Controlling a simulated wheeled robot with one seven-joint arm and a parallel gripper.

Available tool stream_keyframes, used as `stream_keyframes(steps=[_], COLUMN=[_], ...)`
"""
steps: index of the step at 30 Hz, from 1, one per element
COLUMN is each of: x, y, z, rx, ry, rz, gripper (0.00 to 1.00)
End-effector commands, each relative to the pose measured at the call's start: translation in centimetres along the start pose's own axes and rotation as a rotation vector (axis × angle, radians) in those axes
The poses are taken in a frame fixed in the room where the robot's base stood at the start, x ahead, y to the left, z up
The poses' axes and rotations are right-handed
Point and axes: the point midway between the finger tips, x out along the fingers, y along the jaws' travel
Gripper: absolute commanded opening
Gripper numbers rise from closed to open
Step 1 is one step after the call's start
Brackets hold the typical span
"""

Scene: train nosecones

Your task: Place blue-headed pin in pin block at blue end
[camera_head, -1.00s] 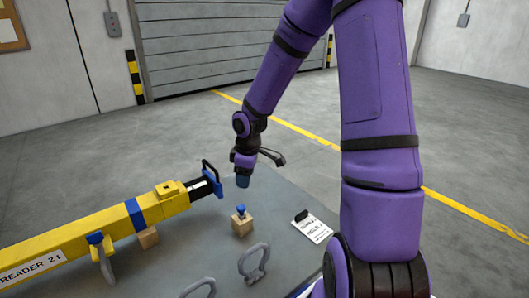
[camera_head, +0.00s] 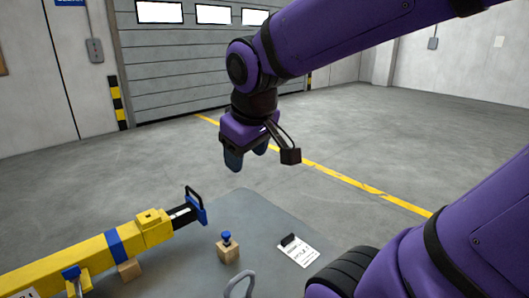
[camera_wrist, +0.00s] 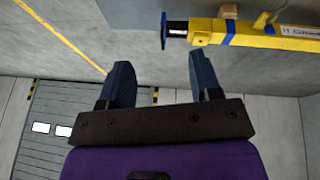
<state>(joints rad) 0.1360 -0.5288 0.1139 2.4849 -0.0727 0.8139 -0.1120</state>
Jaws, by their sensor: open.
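The blue-headed pin (camera_head: 226,237) stands upright in a small wooden block (camera_head: 228,253) on the grey table. The block is to the right of the yellow bar's blue end plate (camera_head: 196,209). How deep the pin sits is hidden. My gripper (camera_head: 248,158) is open and empty, well above the table and the pin, with nothing between its fingers. In the wrist view my gripper (camera_wrist: 160,78) shows both dark blue fingers spread apart. That view also shows the yellow bar (camera_wrist: 258,34) and its blue end plate (camera_wrist: 163,30) beyond the fingers.
The yellow bar (camera_head: 85,262) with blue bands rests on a wooden support (camera_head: 130,270). A grey shackle (camera_head: 240,286) lies at the near edge of the view. A white tag (camera_head: 298,252) with a black clip lies right of the block. The space around my gripper is clear.

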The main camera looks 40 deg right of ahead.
Motion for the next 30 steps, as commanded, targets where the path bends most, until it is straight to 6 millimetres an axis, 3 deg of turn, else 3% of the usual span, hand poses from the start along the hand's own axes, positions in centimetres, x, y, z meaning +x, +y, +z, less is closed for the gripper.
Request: stream_keyframes(steps=[3, 10, 30], x=[-2.4, -4.5, -4.7], y=[-0.7, -1.4, -1.4], z=[2.1, 4.7, 5.0], rx=[0.065, 0.143, 0.155], ry=[0.053, 0.098, 0.102], rz=[-0.040, -0.105, -0.115], gripper=[0.58, 0.58, 0.58])
